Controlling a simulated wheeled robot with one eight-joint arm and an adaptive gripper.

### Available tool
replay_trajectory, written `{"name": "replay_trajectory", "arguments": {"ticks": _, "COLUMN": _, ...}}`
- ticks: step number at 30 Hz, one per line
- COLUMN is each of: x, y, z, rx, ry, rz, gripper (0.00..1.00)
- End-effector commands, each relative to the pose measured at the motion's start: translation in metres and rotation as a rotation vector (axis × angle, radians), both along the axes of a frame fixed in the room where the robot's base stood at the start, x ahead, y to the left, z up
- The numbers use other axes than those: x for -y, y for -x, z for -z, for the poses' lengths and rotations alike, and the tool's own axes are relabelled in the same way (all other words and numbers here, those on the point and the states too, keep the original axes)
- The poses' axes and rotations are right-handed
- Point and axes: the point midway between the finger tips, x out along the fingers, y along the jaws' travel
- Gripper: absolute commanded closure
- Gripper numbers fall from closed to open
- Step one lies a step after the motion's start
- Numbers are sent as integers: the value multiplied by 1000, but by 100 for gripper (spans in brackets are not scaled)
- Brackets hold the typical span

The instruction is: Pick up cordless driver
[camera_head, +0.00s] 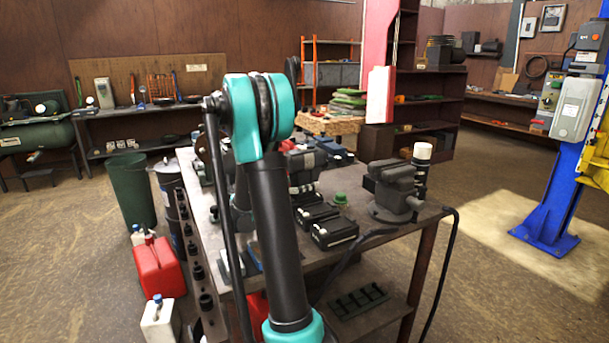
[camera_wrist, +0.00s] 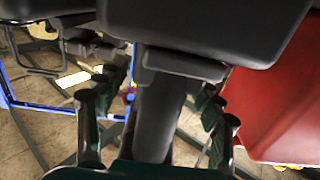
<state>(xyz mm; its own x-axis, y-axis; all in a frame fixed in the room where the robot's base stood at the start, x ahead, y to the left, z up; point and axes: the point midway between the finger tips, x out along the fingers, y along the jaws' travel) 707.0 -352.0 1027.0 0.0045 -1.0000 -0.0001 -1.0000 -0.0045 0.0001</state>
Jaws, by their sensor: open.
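In the wrist view my gripper (camera_wrist: 157,112) is open, with its two dark fingers standing apart. A large dark grey block fills the top of that view, and a thick grey stem runs down from it between the fingers. It may be the cordless driver with its battery base and grip, but I cannot tell for certain. I cannot tell whether the fingers touch the stem. In the head view my raised arm covers the middle of the workbench (camera_head: 345,258) and hides my gripper. I cannot pick out the driver there.
Black battery-like blocks (camera_head: 333,231) and a green-capped item (camera_head: 340,199) lie on the bench. A grey vise (camera_head: 392,188) stands at its right corner. A red surface (camera_wrist: 280,110) is close on the right in the wrist view. A red can (camera_head: 158,268) stands on the floor left.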

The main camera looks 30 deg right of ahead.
Motion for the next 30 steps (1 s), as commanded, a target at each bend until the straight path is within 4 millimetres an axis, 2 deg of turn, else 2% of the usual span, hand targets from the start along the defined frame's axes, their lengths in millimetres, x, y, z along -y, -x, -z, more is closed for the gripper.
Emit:
{"name": "replay_trajectory", "arguments": {"ticks": 4, "x": 18, "y": 0, "z": 0, "rx": 0, "ry": 0, "rz": 2, "gripper": 33}}
{"name": "replay_trajectory", "arguments": {"ticks": 13, "x": 22, "y": 0, "z": 0, "rx": 0, "ry": 0, "rz": 0, "gripper": 33}}
{"name": "replay_trajectory", "arguments": {"ticks": 30, "x": 22, "y": 0, "z": 0, "rx": 0, "ry": 0, "rz": 0, "gripper": 100}}
